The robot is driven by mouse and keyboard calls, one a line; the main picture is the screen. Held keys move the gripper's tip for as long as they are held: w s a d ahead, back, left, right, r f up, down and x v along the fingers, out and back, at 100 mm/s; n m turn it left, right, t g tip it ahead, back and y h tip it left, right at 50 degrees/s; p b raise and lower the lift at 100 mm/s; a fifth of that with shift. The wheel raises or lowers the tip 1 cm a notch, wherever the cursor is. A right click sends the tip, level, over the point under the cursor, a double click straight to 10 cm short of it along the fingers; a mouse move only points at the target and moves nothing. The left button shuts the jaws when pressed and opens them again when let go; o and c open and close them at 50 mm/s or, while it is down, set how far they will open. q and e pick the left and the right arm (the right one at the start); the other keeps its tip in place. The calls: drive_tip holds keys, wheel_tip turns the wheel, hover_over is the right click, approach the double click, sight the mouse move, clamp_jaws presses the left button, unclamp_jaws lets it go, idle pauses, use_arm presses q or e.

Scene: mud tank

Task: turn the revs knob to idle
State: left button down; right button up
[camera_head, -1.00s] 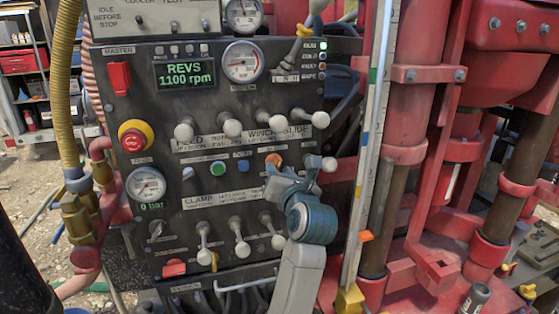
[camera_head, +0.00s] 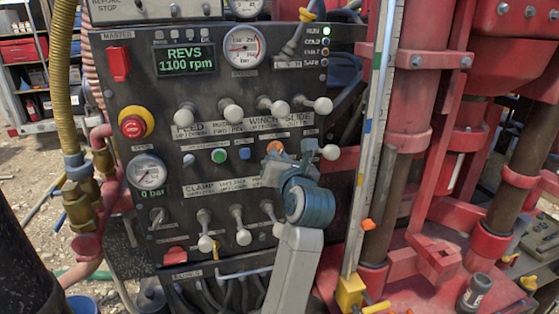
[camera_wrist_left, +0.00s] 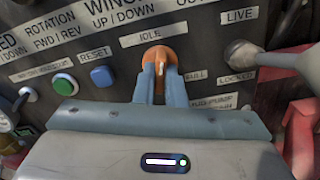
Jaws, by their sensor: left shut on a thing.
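The orange revs knob (camera_wrist_left: 164,54) sits on the dark control panel, below an IDLE label (camera_wrist_left: 154,39) and left of a FULL label (camera_wrist_left: 196,76). A pale mark shows on its front, but I cannot tell exactly where it points. My left gripper (camera_wrist_left: 160,78) is shut on the knob, one blue-grey finger on each side. In the head view the knob (camera_head: 275,147) shows just above my left gripper (camera_head: 276,160), partly hidden. The green display (camera_head: 185,58) reads REVS 1100 rpm. My right gripper is not in view.
White-knobbed levers (camera_head: 231,112) stand out above the knob, and more levers (camera_head: 243,236) below. A lever (camera_wrist_left: 242,54) sits close to the right. Green (camera_wrist_left: 65,84) and blue (camera_wrist_left: 102,76) buttons lie left. A red emergency stop (camera_head: 133,125) is far left, red machinery right.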

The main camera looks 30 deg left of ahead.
use_arm(q)
drive_tip(key=n+b, duration=0.4)
idle(0.3)
